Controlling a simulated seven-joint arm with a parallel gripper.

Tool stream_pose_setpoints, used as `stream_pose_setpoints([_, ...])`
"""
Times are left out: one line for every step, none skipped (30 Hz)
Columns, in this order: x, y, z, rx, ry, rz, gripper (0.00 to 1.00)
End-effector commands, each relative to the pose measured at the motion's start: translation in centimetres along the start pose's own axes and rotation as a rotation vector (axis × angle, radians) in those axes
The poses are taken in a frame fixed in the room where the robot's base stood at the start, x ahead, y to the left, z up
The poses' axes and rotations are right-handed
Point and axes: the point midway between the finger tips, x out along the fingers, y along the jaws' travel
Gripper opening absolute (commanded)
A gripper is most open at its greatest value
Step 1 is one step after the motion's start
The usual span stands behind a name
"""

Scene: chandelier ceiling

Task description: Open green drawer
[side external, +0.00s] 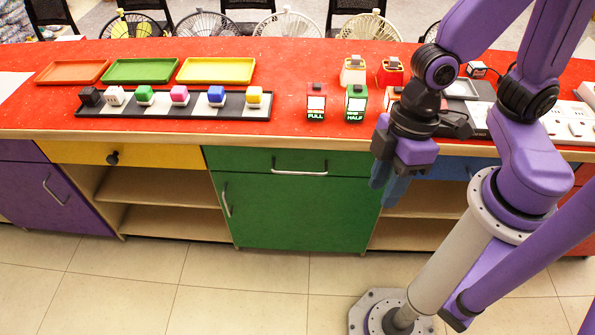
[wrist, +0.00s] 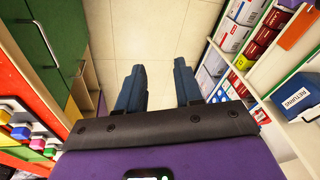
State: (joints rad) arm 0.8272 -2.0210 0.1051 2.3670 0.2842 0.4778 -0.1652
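The green drawer (side external: 345,160) is shut, just under the red counter's front edge in the side external view. It has a horizontal silver bar handle (side external: 299,172). My gripper (side external: 384,190) hangs to the right of the drawer, pointing down in front of the counter, apart from the handle. In the wrist view my gripper (wrist: 159,88) is open, with its two blue fingers wide apart and only floor between them. Green cabinet fronts (wrist: 65,25) show at the upper left of the wrist view, with a handle on them; which handle is unclear.
A green cabinet door (side external: 285,210) with a vertical handle is below the drawer. A yellow drawer (side external: 150,155) is to the left, a blue drawer (side external: 440,167) to the right. Trays, cubes and lit boxes stand on the red counter (side external: 300,60). Stocked shelves (wrist: 250,50) are at the wrist view's right.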

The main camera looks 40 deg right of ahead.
Motion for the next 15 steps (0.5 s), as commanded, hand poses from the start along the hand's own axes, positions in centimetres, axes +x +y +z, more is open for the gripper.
stream_pose_setpoints([1.5, -0.3, -1.1, 0.003, 0.013, -0.005, 0.35])
stream_pose_setpoints([2.3, -0.5, -1.8, 0.006, 0.027, -0.006, 0.35])
stream_pose_setpoints([3.5, -0.6, -2.6, 0.011, 0.045, -0.005, 0.35])
stream_pose_setpoints([4.3, -0.7, -3.2, 0.014, 0.059, -0.002, 0.35])
stream_pose_setpoints([5.1, -0.7, -3.8, 0.018, 0.073, 0.002, 0.35])
stream_pose_setpoints([6.3, -0.7, -4.5, 0.024, 0.090, 0.010, 0.35])
stream_pose_setpoints([7.2, -0.7, -5.0, 0.028, 0.103, 0.018, 0.35])
stream_pose_setpoints([8.1, -0.6, -5.5, 0.032, 0.117, 0.027, 0.35])
stream_pose_setpoints([9.3, -0.5, -6.1, 0.038, 0.133, 0.042, 0.35])
stream_pose_setpoints([10.2, -0.3, -6.5, 0.042, 0.145, 0.055, 0.35])
stream_pose_setpoints([11.1, -0.1, -6.8, 0.045, 0.157, 0.070, 0.35])
stream_pose_setpoints([12.3, 0.1, -7.2, 0.048, 0.171, 0.092, 0.35])
stream_pose_setpoints([13.2, 0.4, -7.4, 0.051, 0.183, 0.109, 0.35])
stream_pose_setpoints([14.1, 0.7, -7.6, 0.052, 0.193, 0.130, 0.35])
stream_pose_setpoints([15.3, 1.1, -7.7, 0.055, 0.206, 0.158, 0.35])
